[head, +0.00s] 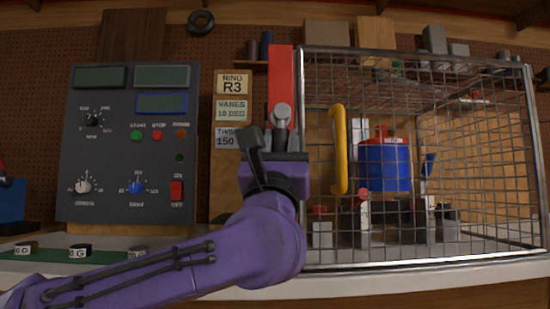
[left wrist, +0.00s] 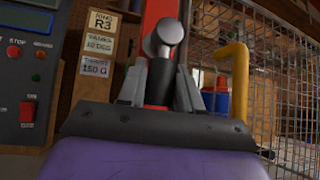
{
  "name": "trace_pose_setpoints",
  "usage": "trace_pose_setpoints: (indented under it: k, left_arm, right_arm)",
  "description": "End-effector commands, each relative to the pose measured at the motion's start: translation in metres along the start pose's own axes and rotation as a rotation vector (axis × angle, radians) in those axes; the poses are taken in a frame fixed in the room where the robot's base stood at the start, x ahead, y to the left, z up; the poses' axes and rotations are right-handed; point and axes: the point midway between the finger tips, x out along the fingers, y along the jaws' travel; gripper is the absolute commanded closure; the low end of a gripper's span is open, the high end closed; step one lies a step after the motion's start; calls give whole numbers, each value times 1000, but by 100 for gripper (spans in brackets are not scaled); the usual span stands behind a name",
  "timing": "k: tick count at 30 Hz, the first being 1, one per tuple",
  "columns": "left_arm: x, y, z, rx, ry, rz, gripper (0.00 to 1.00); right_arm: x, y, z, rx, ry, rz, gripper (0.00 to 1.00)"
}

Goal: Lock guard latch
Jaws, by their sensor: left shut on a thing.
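The guard is a wire cage (head: 400,258) with a yellow handle (head: 340,150) on its front; the handle also shows in the left wrist view (left wrist: 240,82). A red upright bar (head: 281,65) stands at the cage's left edge. In front of it is the latch's grey round-ended knob (head: 281,111), seen closer in the left wrist view (left wrist: 168,32). My left gripper (head: 277,138) is at the knob, its fingers (left wrist: 160,78) on either side of the stem and shut on it. The fingers and wrist hide the lower latch. My right gripper is out of view.
Inside the cage is a blue cylinder with a red top (head: 384,165). A grey control panel (head: 128,145) stands to the left. Label plates (head: 233,85) hang between panel and cage. Small labelled pieces (head: 80,251) lie on a green mat in front.

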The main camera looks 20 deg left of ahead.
Motion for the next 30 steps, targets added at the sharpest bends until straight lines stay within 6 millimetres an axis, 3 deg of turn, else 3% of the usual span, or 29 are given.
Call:
trace_pose_setpoints:
  k: [18,19,20,21,30]
  left_arm:
    - [-1,-4,-1,-27,-6,22,100]
    - [-1,-4,-1,-26,-6,22,60]
    - [-1,-4,-1,-26,-6,22,50]
    - [-1,-4,-1,-26,-6,23,45]
    - [-4,-3,-1,-25,-7,25,45]
  right_arm:
    - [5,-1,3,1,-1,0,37]
    - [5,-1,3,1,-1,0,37]
    - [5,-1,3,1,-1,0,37]
    - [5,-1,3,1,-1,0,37]
    - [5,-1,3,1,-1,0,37]
